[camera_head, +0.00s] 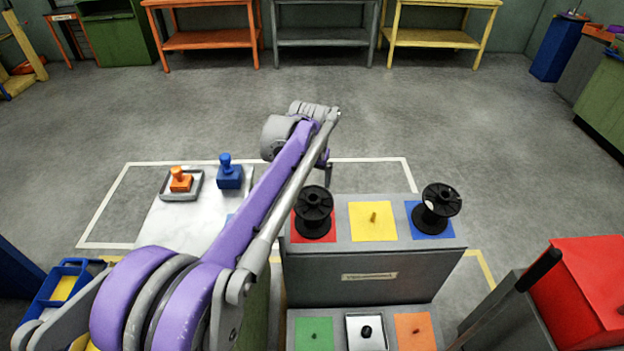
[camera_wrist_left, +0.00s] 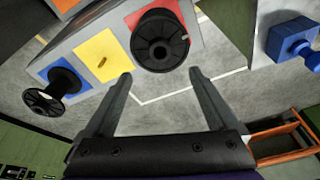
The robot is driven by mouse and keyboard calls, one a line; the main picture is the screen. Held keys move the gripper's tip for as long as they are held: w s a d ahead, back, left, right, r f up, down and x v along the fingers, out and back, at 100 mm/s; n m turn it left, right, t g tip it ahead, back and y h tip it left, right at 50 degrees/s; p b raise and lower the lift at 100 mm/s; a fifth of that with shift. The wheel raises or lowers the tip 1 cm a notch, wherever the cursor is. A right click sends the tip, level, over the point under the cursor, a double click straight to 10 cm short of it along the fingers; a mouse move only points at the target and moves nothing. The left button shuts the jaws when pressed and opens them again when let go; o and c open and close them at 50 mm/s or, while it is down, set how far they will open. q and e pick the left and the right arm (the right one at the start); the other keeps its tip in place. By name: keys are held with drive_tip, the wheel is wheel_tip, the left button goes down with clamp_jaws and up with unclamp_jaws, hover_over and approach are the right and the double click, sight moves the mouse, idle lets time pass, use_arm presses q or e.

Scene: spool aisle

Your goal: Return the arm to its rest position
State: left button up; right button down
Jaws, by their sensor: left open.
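My left arm crosses the head view from the lower left. Its gripper (camera_head: 326,170) hangs at the far end, partly hidden by the arm. The left wrist view shows its two fingers (camera_wrist_left: 161,76) apart with nothing between them. A black spool (camera_head: 314,207) stands on the red pad of the grey stand (camera_head: 365,278), close below the gripper; it also shows in the wrist view (camera_wrist_left: 160,42), beyond the fingertips and apart from them. A second black spool (camera_head: 437,209) is on the blue pad, looking tilted. The yellow pad (camera_head: 373,221) between them holds only a small peg. My right gripper is not in view.
Left of the stand, a white table (camera_head: 170,225) holds an orange stamp-like block (camera_head: 180,181) in a grey tray and a blue one (camera_head: 229,175). A red box (camera_head: 585,290) stands at right. Open floor lies behind, before several benches (camera_head: 320,38).

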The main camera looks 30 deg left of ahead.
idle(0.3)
use_arm(q)
drive_tip(key=s+d+r+m+t+p, duration=0.1)
drive_tip(key=s+d+r+p, duration=0.25)
drive_tip(key=s+d, duration=0.75)
drive_tip(key=s+d+f+p, duration=0.1)
drive_tip(key=s+f+p, duration=0.1)
drive_tip(key=s, duration=0.6)
drive_tip(key=s+d+f+m+t+h+p, duration=0.1)
drive_tip(key=s+d+f+p, duration=0.1)
drive_tip(key=s, duration=0.6)
drive_tip(key=shift+d+f, duration=0.2)
drive_tip(key=shift+f, duration=0.55)
